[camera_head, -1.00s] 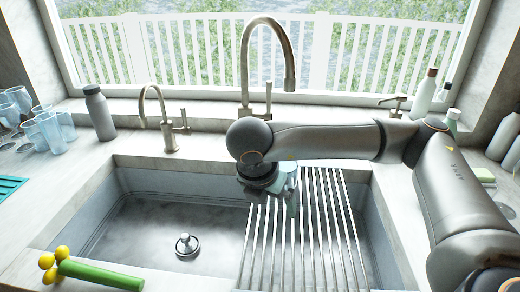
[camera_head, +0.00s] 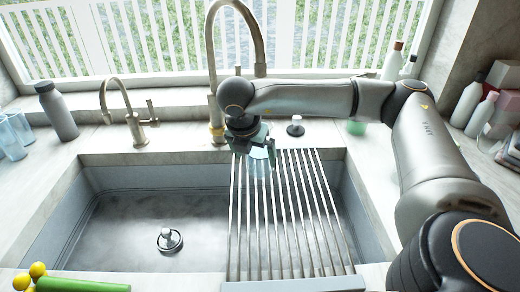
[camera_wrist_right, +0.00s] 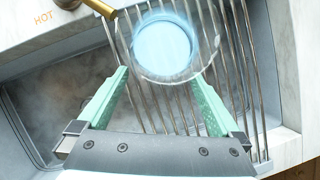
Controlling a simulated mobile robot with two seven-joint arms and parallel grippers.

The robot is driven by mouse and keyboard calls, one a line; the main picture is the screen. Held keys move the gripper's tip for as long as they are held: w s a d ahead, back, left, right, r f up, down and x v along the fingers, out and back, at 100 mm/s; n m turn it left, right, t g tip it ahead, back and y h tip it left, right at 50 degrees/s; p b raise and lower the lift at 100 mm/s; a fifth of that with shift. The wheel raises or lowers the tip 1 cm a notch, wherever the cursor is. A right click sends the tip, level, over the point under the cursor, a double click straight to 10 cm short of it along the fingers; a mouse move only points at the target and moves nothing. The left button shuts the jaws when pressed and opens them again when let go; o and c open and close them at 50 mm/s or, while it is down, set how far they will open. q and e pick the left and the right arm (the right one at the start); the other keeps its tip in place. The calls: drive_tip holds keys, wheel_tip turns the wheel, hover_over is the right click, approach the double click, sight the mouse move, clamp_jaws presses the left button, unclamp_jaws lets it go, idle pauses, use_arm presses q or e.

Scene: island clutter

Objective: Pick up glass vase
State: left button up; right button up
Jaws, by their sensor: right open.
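The glass vase (camera_head: 262,160) is pale blue and clear. It stands at the back of the metal drying rack over the sink, partly hidden by my right gripper (camera_head: 258,146) in the head view. In the right wrist view the vase (camera_wrist_right: 163,48) shows as a round glass with a blue middle, just beyond the fingertips. My right gripper (camera_wrist_right: 160,76) is open, with its two green fingers spread apart and nothing between them. I cannot tell whether the fingers touch the glass. My left gripper is not in view.
The rack (camera_head: 290,225) spans the right part of the sink (camera_head: 120,220). A tall faucet (camera_head: 213,60) rises close behind my right gripper, and a smaller faucet (camera_head: 135,118) stands to its left. A grey bottle (camera_head: 57,110) and blue glasses (camera_head: 12,140) are at the left.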

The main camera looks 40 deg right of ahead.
drive_tip(key=d, duration=0.1)
drive_tip(key=w+d, duration=0.1)
drive_tip(key=d, duration=0.1)
drive_tip(key=shift+w+r+p, duration=0.1)
drive_tip(key=shift+w+p, duration=0.1)
drive_tip(key=shift+p, duration=0.1)
drive_tip(key=shift+w+d+f, duration=0.1)
drive_tip(key=shift+f, duration=0.55)
drive_tip(key=shift+c, duration=0.2)
clamp_jaws()
